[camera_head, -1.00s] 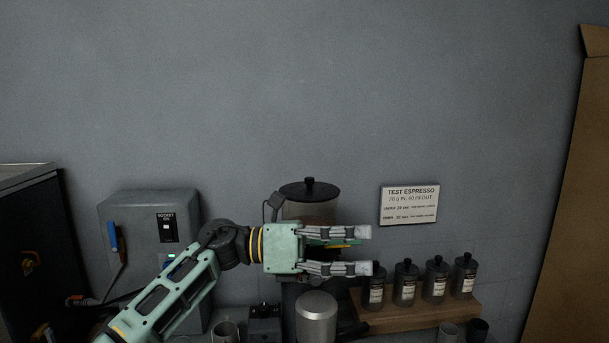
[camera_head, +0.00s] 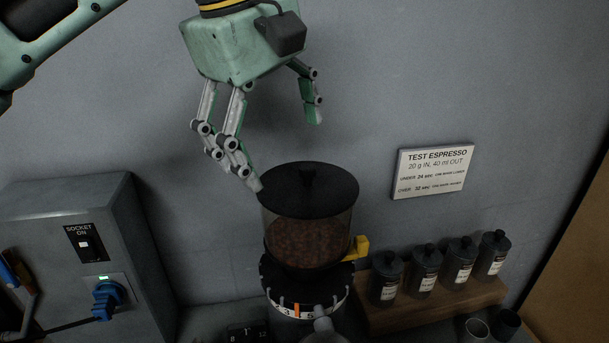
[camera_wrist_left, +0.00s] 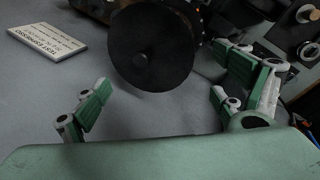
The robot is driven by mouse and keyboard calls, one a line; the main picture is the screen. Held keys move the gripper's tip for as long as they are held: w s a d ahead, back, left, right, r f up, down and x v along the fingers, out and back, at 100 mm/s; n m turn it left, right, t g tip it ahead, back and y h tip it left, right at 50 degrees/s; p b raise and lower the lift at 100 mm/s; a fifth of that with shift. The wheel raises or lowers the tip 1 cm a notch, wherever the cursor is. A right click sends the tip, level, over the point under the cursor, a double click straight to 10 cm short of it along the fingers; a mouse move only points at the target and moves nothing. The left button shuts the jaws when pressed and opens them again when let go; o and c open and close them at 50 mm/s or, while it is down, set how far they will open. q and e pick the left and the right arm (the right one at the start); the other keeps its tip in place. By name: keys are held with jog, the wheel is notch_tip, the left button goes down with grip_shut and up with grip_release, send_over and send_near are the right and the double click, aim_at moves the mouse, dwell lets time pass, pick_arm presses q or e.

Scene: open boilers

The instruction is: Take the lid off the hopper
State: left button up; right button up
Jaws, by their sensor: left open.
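The hopper (camera_head: 305,240) is a clear container of brown beans on top of the grinder. Its round black lid (camera_head: 288,192) with a central knob (camera_head: 308,182) sits on it. The lid (camera_wrist_left: 165,35) and its knob (camera_wrist_left: 141,60) also show in the left wrist view. My left gripper (camera_head: 285,150) is open and empty, pointing down above the lid, with one finger near the lid's left edge and the other higher, behind on the right. In the left wrist view my left gripper's fingers (camera_wrist_left: 158,98) are spread wide, the lid beyond them. I cannot tell whether a fingertip touches the lid. My right gripper is not in view.
A grey socket box (camera_head: 60,215) with a blue knob stands at the left. Several dark jars (camera_head: 425,268) stand on a wooden stand (camera_head: 420,310) at the right. A yellow tab (camera_head: 357,249) sticks out of the hopper's right side. A sign (camera_head: 433,171) hangs on the wall.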

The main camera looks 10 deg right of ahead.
aim_at(294, 191)
pick_arm(q)
jog(key=shift+s+d+f, duration=0.1)
jog(key=shift+s+f, duration=0.05)
jog(key=shift+f, duration=0.35)
jog(key=p+x, duration=0.1)
jog(key=x, duration=0.3)
jog(key=shift+s+f, duration=0.1)
jog(key=shift+f, duration=0.35)
jog(key=shift+c, duration=0.7)
jog(key=c, duration=1.1)
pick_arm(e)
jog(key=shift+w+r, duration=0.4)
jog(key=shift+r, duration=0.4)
pick_arm(q)
jog(key=shift+o, duration=0.2)
jog(key=shift+r, duration=0.1)
